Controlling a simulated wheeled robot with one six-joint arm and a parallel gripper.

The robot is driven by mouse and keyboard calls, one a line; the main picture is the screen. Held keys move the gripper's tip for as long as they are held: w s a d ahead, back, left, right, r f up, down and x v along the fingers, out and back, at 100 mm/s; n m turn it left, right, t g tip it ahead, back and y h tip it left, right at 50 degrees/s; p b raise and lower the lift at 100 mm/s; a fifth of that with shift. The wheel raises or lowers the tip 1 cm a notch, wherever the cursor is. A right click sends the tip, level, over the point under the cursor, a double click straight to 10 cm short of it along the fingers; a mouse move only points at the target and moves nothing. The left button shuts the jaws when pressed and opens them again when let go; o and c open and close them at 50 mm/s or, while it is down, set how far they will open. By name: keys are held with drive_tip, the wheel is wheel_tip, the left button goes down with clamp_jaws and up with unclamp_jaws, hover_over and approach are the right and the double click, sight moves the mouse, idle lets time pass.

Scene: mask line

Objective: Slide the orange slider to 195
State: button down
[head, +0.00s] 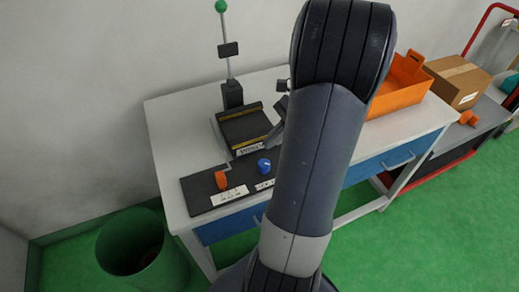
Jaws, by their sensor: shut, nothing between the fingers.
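The orange slider (221,180) is a small upright handle at the left part of a dark control panel (197,190) on the workbench. A white label (230,196) lies just in front of it, its print too small to read. A blue knob (264,165) stands to the right of the slider. My gripper (269,143) shows only in part, as a dark narrow shape left of my arm, above and behind the knob in the picture. It looks shut and empty, and it is apart from the slider. My arm hides the rest of it and the panel's right part.
A black fixture (243,128) with yellow edges and a green-topped pole (221,8) stands behind the panel. An orange bin (400,95) is at the bench's right. A green waste bin (143,250) stands on the floor at left. A cart with a cardboard box (458,80) is farther right.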

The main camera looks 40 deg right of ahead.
sight(221, 180)
drive_tip(key=x, duration=1)
drive_tip(key=shift+a+r+b, duration=0.1)
drive_tip(key=shift+a+b, duration=0.05)
drive_tip(key=shift+b, duration=0.2)
drive_tip(key=shift+w+a+r, duration=0.1)
drive_tip(key=shift+w+a, duration=0.1)
drive_tip(key=shift+a, duration=0.4)
drive_tip(key=shift+w+a+r, duration=0.1)
drive_tip(key=shift+w+a, duration=0.05)
drive_tip(key=shift+a, duration=0.4)
drive_tip(key=shift+w+a, duration=0.2)
drive_tip(key=shift+a, duration=0.35)
drive_tip(key=shift+w+a+p, duration=0.3)
drive_tip(key=shift+a+p, duration=0.15)
drive_tip(key=shift+a, duration=0.5)
drive_tip(key=shift+d, duration=0.1)
